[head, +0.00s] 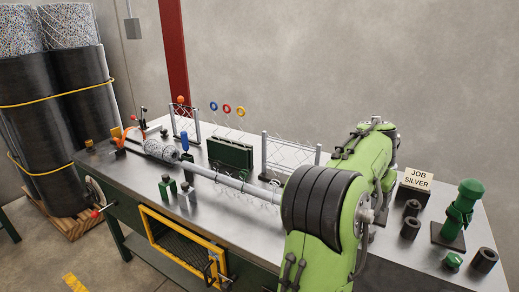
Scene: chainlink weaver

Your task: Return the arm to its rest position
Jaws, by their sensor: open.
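My green arm with black ribbed bands fills the lower middle right of the head view and stands in front of part of the workbench (235,222). It is bent, with one link rising in front and another behind it reaching back over the bench. I cannot make out my gripper; it is not in view. The arm hides part of the bench and the right end of a long metal rod (228,180).
A wire mesh roll (160,150) lies on the bench. A "JOB SILVER" sign (418,179), dark cylinders (410,228) and a green upright device (462,208) stand right of my arm. A yellow-framed opening (180,245) is at the bench front. Wrapped rolls (85,100) stand left.

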